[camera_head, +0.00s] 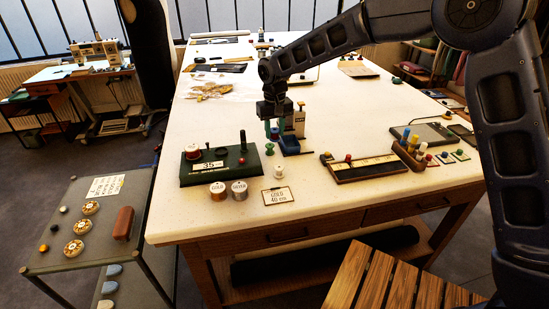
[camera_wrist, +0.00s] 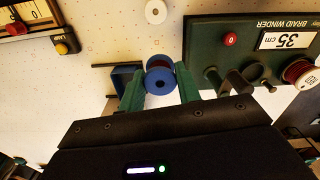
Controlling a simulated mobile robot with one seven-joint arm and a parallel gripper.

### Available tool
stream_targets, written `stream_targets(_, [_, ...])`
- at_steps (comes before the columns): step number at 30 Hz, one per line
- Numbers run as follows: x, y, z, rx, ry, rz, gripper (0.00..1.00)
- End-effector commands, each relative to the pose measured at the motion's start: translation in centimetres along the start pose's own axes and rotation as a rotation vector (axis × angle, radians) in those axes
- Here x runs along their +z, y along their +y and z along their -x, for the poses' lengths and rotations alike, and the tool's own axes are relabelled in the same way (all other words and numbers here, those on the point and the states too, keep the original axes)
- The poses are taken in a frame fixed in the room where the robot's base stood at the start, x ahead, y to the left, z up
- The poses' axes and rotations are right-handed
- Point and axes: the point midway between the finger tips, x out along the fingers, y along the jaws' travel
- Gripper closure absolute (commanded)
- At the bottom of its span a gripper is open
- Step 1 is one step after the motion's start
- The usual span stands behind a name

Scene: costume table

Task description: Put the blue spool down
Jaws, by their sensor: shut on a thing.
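The blue spool (camera_wrist: 158,86) has blue flanges and a dark reddish middle in the wrist view. My gripper (camera_wrist: 160,90) has green fingers, one on each side of the spool, and is shut on it. In the head view my gripper (camera_head: 273,131) is above the table, left of a blue stand (camera_head: 290,147) with a pale upright label.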

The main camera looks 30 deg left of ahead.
Motion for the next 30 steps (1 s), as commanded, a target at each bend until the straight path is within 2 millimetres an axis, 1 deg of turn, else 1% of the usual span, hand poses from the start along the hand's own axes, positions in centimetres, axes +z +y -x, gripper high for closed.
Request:
stream_targets(1, [0.1, -0.1, -1.2, 0.001, -0.003, 0.001, 0.92])
stream_targets(3, [0.1, -0.1, -2.7, 0.001, -0.003, 0.001, 0.92])
stream_targets(6, [0.1, -0.1, -4.7, 0.001, -0.002, 0.001, 0.92])
stream_targets(9, [0.0, -0.1, -6.1, 0.001, -0.002, 0.001, 0.92])
stream_targets(17, [0.0, -0.1, -7.6, 0.000, 0.000, 0.001, 0.92])
stream_targets(25, [0.0, -0.1, -11.0, 0.000, -0.002, 0.001, 0.92])
stream_targets(27, [0.0, -0.1, -11.5, 0.000, -0.001, 0.001, 0.92])
stream_targets(30, [0.0, -0.1, -11.5, 0.000, 0.000, 0.001, 0.92])
